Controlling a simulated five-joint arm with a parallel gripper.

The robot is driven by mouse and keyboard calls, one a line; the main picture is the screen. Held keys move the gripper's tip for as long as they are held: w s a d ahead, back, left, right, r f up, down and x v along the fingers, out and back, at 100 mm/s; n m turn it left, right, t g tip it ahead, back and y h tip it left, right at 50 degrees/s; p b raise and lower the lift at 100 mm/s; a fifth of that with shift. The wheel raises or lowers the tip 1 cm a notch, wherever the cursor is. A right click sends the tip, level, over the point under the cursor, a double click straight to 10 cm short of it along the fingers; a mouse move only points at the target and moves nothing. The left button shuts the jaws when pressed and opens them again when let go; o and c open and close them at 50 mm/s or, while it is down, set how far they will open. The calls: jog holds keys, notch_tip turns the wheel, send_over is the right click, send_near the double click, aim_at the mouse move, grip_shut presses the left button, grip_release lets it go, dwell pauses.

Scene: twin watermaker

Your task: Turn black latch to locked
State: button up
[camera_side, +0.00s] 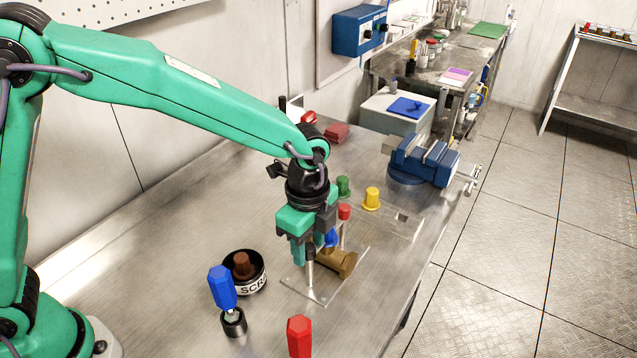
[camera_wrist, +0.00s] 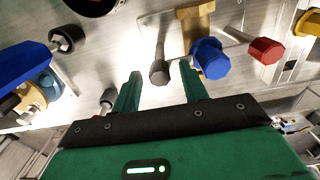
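The black latch (camera_wrist: 160,73) shows in the wrist view as a dark rounded tip on a metal stem, beside a brass fitting (camera_wrist: 196,25). In the side view a pale upright stem (camera_side: 310,274) stands on a clear plate (camera_side: 318,292), its top hidden by my gripper (camera_side: 312,252). In the wrist view my gripper (camera_wrist: 161,88) is open, its two green fingers apart, with the black tip in the gap near the fingertips. No contact with either finger is visible. I cannot tell the latch's locked or unlocked side.
A blue knob (camera_wrist: 210,58) sits close to the right finger, with a red knob (camera_wrist: 266,51) farther right. In the side view stand a round SCRAP bin (camera_side: 257,283), a blue-handled tool (camera_side: 222,288), a red handle (camera_side: 300,337), a yellow knob (camera_side: 372,198) and a blue vise (camera_side: 425,160).

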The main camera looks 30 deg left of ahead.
aim_at(309, 246)
jog(key=shift+r, duration=3.9)
jog(key=shift+a+r, duration=0.25)
jog(key=shift+a, duration=0.05)
jog(key=s+a+r+n+t, duration=0.1)
jog(key=s+a+r+n, duration=0.25)
jog(key=a, duration=0.25)
jog(key=s+a+r+n+t, duration=0.1)
jog(key=s+a+r+n, duration=0.1)
jog(key=a+r+n, duration=0.4)
jog(key=s+a+f+n+t, duration=0.3)
jog(key=s+a+n, duration=0.5)
jog(key=s+a, duration=0.2)
jog(key=shift+s+a+n+t, duration=0.2)
jog(key=shift+s+n+t, duration=0.15)
jog(key=shift+s, duration=0.1)
